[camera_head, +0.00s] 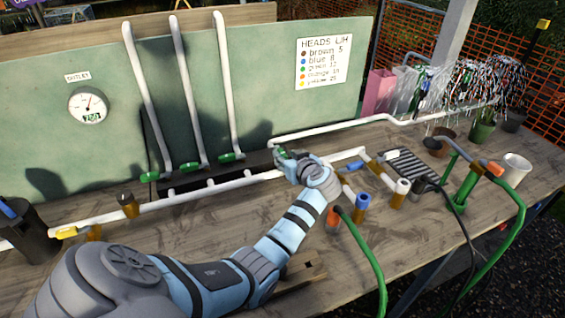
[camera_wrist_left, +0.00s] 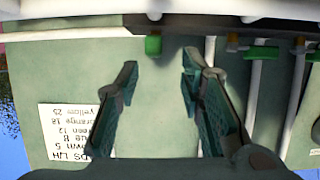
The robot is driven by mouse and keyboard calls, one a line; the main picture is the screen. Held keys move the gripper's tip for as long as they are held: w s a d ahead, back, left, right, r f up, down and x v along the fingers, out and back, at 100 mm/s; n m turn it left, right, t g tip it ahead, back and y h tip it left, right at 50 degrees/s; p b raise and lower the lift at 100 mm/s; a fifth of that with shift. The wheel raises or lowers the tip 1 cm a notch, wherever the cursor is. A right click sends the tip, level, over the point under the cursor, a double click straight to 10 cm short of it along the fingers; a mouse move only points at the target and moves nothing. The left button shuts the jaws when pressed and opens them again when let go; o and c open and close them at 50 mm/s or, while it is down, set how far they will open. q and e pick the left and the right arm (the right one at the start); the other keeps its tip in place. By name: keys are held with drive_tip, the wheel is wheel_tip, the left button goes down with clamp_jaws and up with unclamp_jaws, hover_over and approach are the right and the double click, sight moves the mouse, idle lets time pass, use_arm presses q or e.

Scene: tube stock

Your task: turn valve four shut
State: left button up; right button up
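Three green valve handles (camera_head: 150,177) (camera_head: 192,167) (camera_head: 231,157) show at the feet of the white upright pipes. In the left wrist view a green handle (camera_wrist_left: 153,45) stands out below a white pipe, ahead of the gap between my fingertips. It appears apart from them. Two other green handles (camera_wrist_left: 262,53) (camera_wrist_left: 314,57) lie to its right. My left gripper (camera_head: 284,156) is at the board's foot, right of the third upright pipe; in the wrist view it (camera_wrist_left: 160,70) is open and empty. No valve number is readable. My right gripper is not in view.
A gauge (camera_head: 88,105) and a heads list (camera_head: 323,62) are on the green board (camera_head: 265,60). White pipes (camera_head: 385,120) run low over the bench. Coloured valves, hoses, a white cup (camera_head: 513,170) and pots stand to the right. The front left of the bench is largely covered by my arm.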

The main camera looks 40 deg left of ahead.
sight(283, 154)
use_arm(q)
drive_tip(key=w+a+f+b, duration=0.2)
drive_tip(key=a, duration=0.1)
drive_tip(key=shift+w+f, duration=0.35)
drive_tip(key=shift+f, duration=0.05)
drive_tip(key=shift+w+a, duration=0.25)
drive_tip(key=shift+a, duration=0.1)
drive_tip(key=shift+r, duration=0.1)
drive_tip(key=shift+s+r, duration=0.3)
drive_tip(key=shift+s, duration=0.05)
drive_tip(key=c, duration=0.3)
drive_tip(key=shift+w+f, duration=0.1)
clamp_jaws()
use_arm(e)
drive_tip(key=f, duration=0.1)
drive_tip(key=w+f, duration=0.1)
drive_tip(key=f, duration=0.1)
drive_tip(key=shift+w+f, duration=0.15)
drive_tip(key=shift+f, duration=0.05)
